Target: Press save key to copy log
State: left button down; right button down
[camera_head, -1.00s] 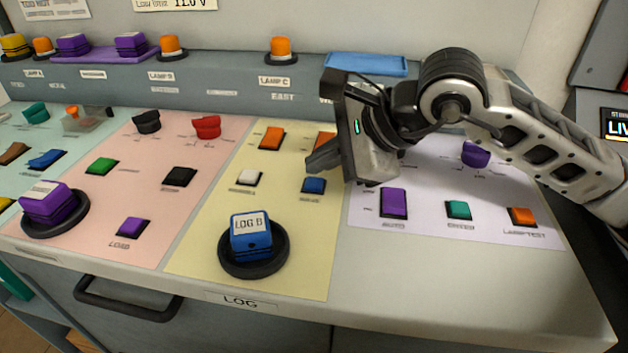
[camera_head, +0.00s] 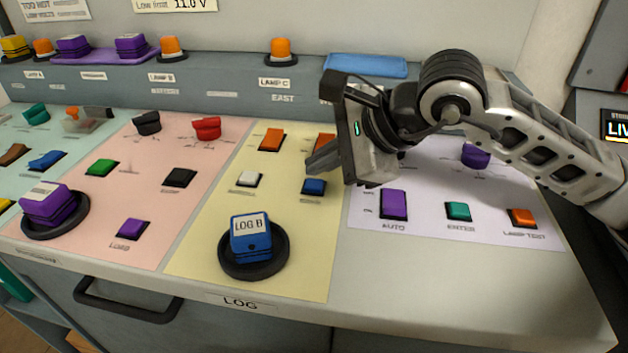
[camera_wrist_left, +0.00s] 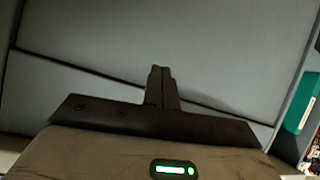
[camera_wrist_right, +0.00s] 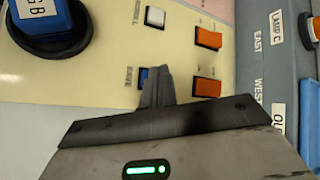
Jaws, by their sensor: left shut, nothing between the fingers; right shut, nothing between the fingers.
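The blue key (camera_head: 314,186) sits on the yellow panel (camera_head: 290,270), with a small blurred label under it. In the right wrist view the blue key (camera_wrist_right: 143,76) is partly hidden by my fingers, and its label seems to read SAVE. My right gripper (camera_head: 310,166) is shut and empty, its fingertips just above and behind the key in the head view; I cannot tell whether they touch. The blue LOG B block (camera_head: 251,238) sits in a black round holder (camera_head: 254,264) nearer the front. My left gripper (camera_wrist_left: 160,70) is shut and empty, before grey cabinet panels.
A white key (camera_head: 248,179) and orange keys (camera_head: 271,139) share the yellow panel. A lilac panel with a purple key (camera_head: 394,204) lies to the right, a pink one with a purple block (camera_head: 47,203) to the left. A drawer handle (camera_head: 127,303) juts from the front.

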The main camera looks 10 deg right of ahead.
aim_at(322, 186)
dwell(0.4)
jog(key=shift+f, duration=0.1)
jog(key=shift+f+b, duration=0.35)
jog(key=shift+b, duration=0.35)
jog(key=shift+f+b, duration=0.5)
jog(key=shift+b, duration=0.15)
dwell(0.7)
jog(key=shift+r, duration=0.1)
jog(key=shift+r+p, duration=0.35)
jog(key=shift+r, duration=0.45)
jog(key=shift+r+p, duration=1.4)
jog(key=shift+r, duration=1.1)
